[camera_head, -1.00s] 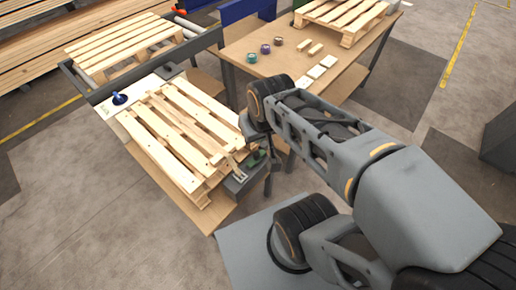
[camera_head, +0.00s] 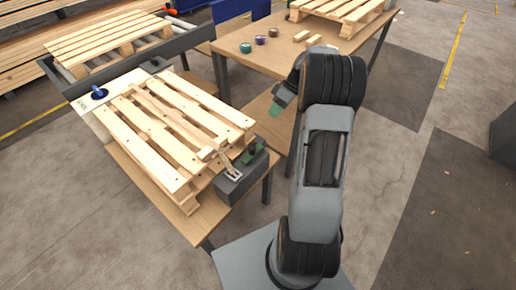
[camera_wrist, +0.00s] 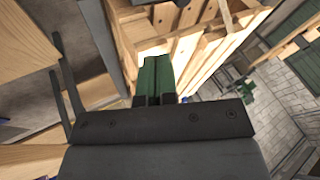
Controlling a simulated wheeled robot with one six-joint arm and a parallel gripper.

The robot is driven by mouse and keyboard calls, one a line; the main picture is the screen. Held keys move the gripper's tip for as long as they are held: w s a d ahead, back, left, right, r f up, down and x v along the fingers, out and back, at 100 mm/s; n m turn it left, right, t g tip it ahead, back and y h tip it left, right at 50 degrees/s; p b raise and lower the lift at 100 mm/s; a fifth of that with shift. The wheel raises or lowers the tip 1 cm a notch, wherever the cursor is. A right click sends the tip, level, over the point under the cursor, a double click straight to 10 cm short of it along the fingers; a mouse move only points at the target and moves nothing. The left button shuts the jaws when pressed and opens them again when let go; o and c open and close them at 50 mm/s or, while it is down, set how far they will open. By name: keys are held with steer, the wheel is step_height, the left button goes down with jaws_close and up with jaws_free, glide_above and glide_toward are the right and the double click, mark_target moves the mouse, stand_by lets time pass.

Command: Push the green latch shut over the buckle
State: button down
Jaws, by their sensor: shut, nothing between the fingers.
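The green latch (camera_head: 252,150) sits on a dark block (camera_head: 240,178) at the near right corner of the pallet. The pale buckle (camera_head: 233,173) is on the same block, to the left of the latch, at the end of a strap. The latch looks raised and apart from the buckle; its exact angle is too small to tell. It also shows in the wrist view (camera_wrist: 258,94). My gripper (camera_head: 274,110) is above and behind the block, apart from the latch. Its green fingers are shut and empty in the wrist view (camera_wrist: 156,76).
A wooden pallet (camera_head: 165,115) lies on the bench. Behind is a work table (camera_head: 262,70) with several tape rolls, blocks and another pallet.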

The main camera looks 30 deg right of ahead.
steer(key=f, duration=0.1)
steer(key=d+f, duration=0.2)
steer(key=shift+w+n+y, duration=0.3)
steer(key=shift+w+y, duration=0.05)
steer(key=shift+y, duration=0.05)
steer(key=shift+b, duration=0.3)
steer(key=b, duration=0.2)
glide_toward(258, 147)
step_height(258, 147, down, 4)
steer(key=w+a, duration=0.2)
steer(key=a, duration=0.1)
steer(key=shift+s+a, duration=0.6)
steer(key=shift+a, duration=0.4)
steer(key=shift+s+a+f, duration=0.1)
steer(key=shift+s+a, duration=0.2)
steer(key=shift+a, duration=0.1)
